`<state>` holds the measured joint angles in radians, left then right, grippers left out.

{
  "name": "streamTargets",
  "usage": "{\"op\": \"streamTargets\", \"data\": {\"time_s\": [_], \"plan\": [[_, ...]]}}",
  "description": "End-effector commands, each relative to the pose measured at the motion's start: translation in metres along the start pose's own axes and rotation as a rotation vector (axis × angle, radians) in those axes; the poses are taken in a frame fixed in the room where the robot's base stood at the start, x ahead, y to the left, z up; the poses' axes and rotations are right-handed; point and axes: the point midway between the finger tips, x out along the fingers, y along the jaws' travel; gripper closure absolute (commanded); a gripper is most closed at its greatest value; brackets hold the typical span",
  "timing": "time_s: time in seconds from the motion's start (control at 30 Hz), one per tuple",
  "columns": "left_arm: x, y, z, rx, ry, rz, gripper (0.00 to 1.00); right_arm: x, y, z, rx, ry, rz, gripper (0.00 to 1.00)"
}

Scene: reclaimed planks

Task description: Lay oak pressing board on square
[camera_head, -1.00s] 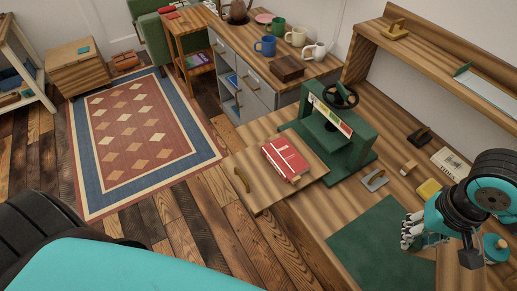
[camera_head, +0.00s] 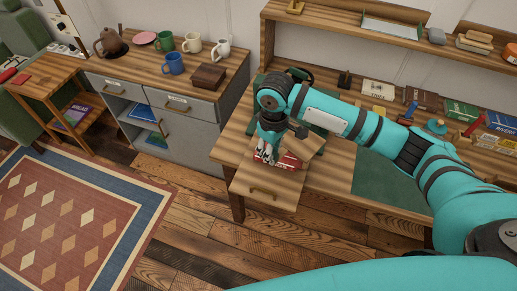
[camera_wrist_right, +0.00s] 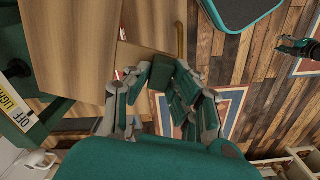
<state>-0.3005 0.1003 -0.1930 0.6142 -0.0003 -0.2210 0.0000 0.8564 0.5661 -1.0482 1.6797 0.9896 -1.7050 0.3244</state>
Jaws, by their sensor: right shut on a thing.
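My right gripper (camera_head: 266,148) reaches down in front of the green press, over the pulled-out wooden drawer board (camera_head: 262,190). The board also fills the upper left of the right wrist view (camera_wrist_right: 75,50). A red book (camera_head: 277,162) lies beneath, mostly hidden by the gripper and board; whether they touch, I cannot tell. What seems to be my left gripper (camera_wrist_right: 296,47) shows small at the right edge of the wrist view; its jaws are unclear.
The green press (camera_head: 316,122) stands just behind, partly hidden by my arm. A green mat (camera_head: 385,182) lies on the bench to the right. Books and small tools line the bench back. A cabinet with mugs and a brown box (camera_head: 208,77) stands left.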

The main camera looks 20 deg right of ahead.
Motion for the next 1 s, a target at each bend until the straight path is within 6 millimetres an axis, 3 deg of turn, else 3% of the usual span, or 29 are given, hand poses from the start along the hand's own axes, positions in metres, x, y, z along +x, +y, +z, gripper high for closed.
{"op": "streamTargets", "data": {"time_s": [0.03,0.1,0.37,0.73,1.0], "plan": [[-0.014,0.009,-0.004,0.001,0.004,0.011,0.6,0.008,0.001,-0.007,-0.072,-0.007,-0.007,1.0],[-0.021,0.017,-0.008,0.003,0.01,0.021,0.6,0.025,0.004,-0.014,-0.176,-0.006,-0.005,1.0],[-0.029,0.028,-0.014,0.001,0.019,0.035,0.6,0.06,0.009,-0.022,-0.378,0.002,0.002,1.0],[-0.005,0.011,-0.006,-0.003,0.01,0.013,0.6,0.081,0.009,-0.022,-0.386,0.002,0.003,1.0],[0.023,0.013,-0.004,-0.004,0.009,0.015,0.6,0.104,0.009,-0.022,-0.386,0.003,0.002,1.0]]}}
